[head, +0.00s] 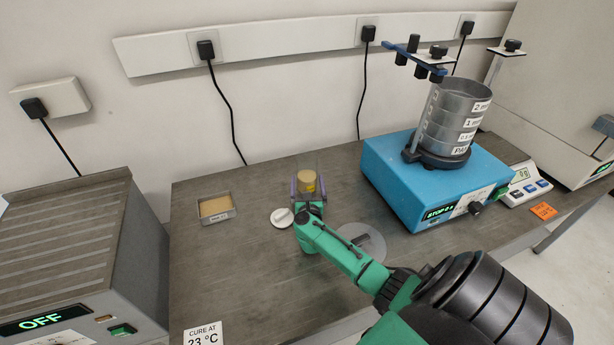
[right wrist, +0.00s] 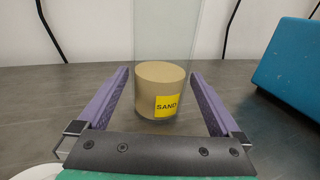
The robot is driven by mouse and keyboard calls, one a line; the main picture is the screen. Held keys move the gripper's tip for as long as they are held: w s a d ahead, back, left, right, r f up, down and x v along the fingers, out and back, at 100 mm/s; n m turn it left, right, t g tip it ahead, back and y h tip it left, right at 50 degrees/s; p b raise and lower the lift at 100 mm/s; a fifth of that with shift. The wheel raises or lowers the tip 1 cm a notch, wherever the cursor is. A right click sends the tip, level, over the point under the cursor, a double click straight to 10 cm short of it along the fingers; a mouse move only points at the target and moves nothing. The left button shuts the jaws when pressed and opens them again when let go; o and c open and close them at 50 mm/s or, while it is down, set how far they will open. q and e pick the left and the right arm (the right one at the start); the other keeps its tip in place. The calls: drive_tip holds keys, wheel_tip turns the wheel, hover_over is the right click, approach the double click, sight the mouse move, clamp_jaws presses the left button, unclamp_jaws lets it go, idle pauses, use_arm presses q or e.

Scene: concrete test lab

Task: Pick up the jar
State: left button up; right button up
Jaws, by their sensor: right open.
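The jar (head: 307,182) is clear and partly filled with tan sand. It stands upright on the grey table near the back. In the right wrist view the jar (right wrist: 160,90) shows a yellow label reading SAND. My right gripper (head: 308,190) is open, with its two purple fingers on either side of the jar. In the right wrist view the fingers of this gripper (right wrist: 160,78) flank the jar, with gaps visible on both sides. My left gripper is not in view.
A white round lid or knob (head: 282,217) lies just left of the gripper. A small tray (head: 216,216) of sand sits further left. A blue sieve shaker (head: 400,190) stands to the right, with a scale (head: 527,186) beyond it. A grey round plate (head: 350,236) lies under my right arm.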

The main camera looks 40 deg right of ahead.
drive_tip(key=shift+x, duration=1.05)
clamp_jaws()
